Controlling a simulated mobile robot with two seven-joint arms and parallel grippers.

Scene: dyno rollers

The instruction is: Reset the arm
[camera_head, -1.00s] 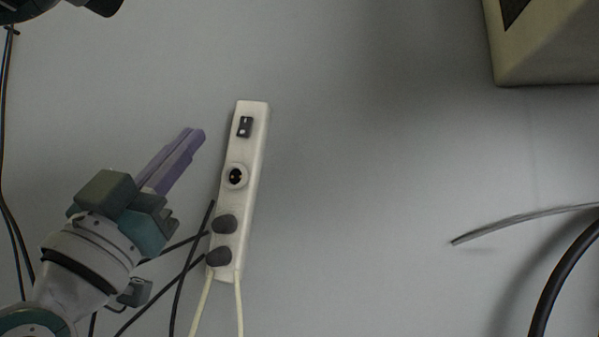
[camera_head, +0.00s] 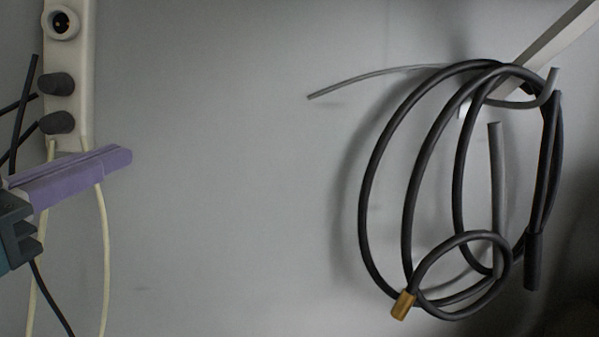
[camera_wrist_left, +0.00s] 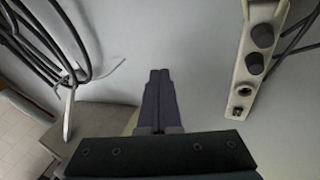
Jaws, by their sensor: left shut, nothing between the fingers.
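My left gripper (camera_head: 126,157) shows at the left edge of the head view, with purple fingers pressed together and nothing between them. It crosses in front of the pale cords below a white power strip (camera_head: 68,85) on the grey wall. Whether it touches the cords cannot be told. In the left wrist view the closed fingers (camera_wrist_left: 159,72) point at bare wall, with the power strip (camera_wrist_left: 249,75) to their right. The strip has a round socket and two dark plugs. My right gripper is not in view.
A coil of black cable (camera_head: 365,205) hangs from a white bracket (camera_head: 550,38) at the right of the head view. It also shows at upper left in the wrist view (camera_wrist_left: 50,45). A grey cable end (camera_head: 340,88) sticks out leftward. The wall between strip and coil is clear.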

